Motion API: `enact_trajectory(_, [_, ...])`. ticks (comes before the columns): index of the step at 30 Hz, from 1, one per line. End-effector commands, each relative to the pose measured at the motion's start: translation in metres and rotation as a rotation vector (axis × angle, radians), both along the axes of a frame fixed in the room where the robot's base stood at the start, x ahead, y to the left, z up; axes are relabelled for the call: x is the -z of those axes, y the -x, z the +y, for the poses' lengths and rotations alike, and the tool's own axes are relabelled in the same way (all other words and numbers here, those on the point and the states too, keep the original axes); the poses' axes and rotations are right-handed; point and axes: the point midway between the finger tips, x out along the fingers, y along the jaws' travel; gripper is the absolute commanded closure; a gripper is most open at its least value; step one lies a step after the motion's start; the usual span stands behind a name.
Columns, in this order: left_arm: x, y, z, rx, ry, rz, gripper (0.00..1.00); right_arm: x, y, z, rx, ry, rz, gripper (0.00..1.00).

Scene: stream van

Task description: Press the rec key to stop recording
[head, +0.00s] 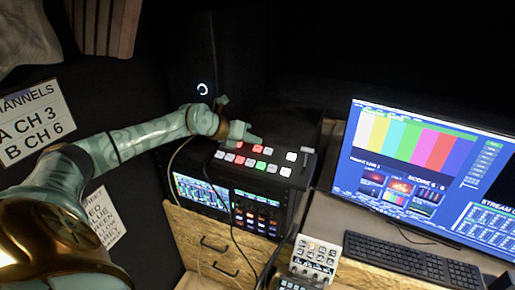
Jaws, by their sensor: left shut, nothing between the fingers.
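A black switcher panel (286,157) with small lit keys sits on top of a rack unit in the middle of the head view. Its keys include a red key (257,148), a green key (261,165) and several white ones. No label is readable, so I cannot tell which is the rec key. My left gripper (254,138) comes in from the left, shut and empty, with its tip over the back of the panel near the red key. I cannot tell whether it touches anything. The hand may hide part of the panel's back-left row. My right gripper is not in view.
A monitor (425,140) with colour bars stands on the desk at right, with a black keyboard (412,260) before it. A small white control box (315,257) stands at bottom centre. A rack unit (262,213) and hanging cables are below the panel.

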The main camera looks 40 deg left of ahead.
Motion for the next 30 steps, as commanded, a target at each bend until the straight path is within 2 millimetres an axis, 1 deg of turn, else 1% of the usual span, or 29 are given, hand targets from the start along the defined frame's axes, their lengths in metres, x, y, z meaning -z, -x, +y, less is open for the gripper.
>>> enact_trajectory(9, [0.008, -0.002, 0.0, 0.001, 0.001, 0.0, 1.0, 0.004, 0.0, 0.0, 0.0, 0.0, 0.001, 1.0])
enact_trajectory(20, [0.008, -0.002, 0.0, 0.0, 0.0, 0.0, 1.0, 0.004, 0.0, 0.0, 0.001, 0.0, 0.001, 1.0])
enact_trajectory(30, [0.012, -0.003, 0.001, 0.0, 0.0, 0.0, 1.0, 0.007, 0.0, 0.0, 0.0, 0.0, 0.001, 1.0])
